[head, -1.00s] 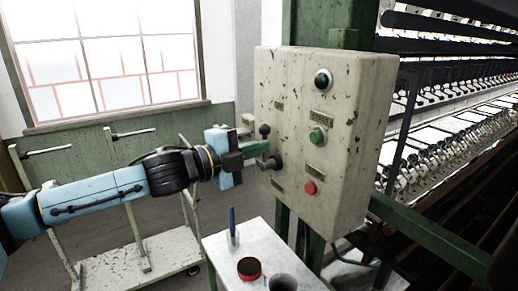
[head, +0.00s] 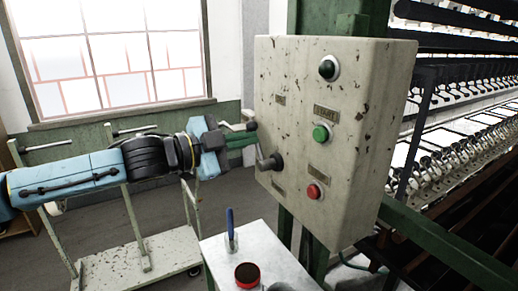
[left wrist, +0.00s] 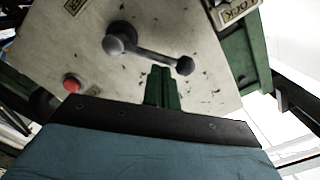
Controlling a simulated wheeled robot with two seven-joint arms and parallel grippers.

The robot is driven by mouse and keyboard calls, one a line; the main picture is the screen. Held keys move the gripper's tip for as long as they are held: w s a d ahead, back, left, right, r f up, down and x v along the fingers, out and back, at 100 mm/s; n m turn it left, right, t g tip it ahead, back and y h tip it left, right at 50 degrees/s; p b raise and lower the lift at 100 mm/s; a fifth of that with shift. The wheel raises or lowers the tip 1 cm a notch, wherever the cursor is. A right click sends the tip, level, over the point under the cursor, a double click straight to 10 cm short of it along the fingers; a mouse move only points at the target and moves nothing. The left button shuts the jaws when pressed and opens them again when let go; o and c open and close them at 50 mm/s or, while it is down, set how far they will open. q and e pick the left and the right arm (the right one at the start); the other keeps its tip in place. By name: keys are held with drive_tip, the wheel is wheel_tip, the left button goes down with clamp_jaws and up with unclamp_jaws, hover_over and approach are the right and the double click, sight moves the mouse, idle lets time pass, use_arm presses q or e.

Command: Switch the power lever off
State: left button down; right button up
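The grey-white control box (head: 325,140) stands at the middle of the head view. Its dark lever has a hub (head: 268,163) on the box's left side and a small dark knob (head: 251,126) above it. In the left wrist view the lever (left wrist: 150,56) is a short bar with a large ball at one end and a smaller ball at the other. My left gripper (head: 248,145) is beside the lever. Its green fingers (left wrist: 162,87) look shut together with nothing between them, just below the bar. I cannot tell whether they touch it. My right gripper is not in view.
The box front carries a dark button (head: 327,69), a green button (head: 320,133) and a red button (head: 314,191). A small white table (head: 262,250) stands below with a red pot (head: 247,275). A cart (head: 140,262) stands to the left; reeling machinery fills the right.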

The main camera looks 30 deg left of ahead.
use_arm(q)
drive_tip(key=a+f+n+p, duration=0.1)
drive_tip(key=n, duration=0.2)
drive_tip(key=w+a+f+n+p, duration=0.1)
drive_tip(key=n+p, duration=0.1)
drive_tip(key=w+a+f+n+p, duration=0.1)
drive_tip(key=f+n+p, duration=0.1)
drive_tip(key=n, duration=0.1)
drive_tip(key=shift+n+g, duration=0.3)
drive_tip(key=shift+w, duration=0.1)
idle(0.5)
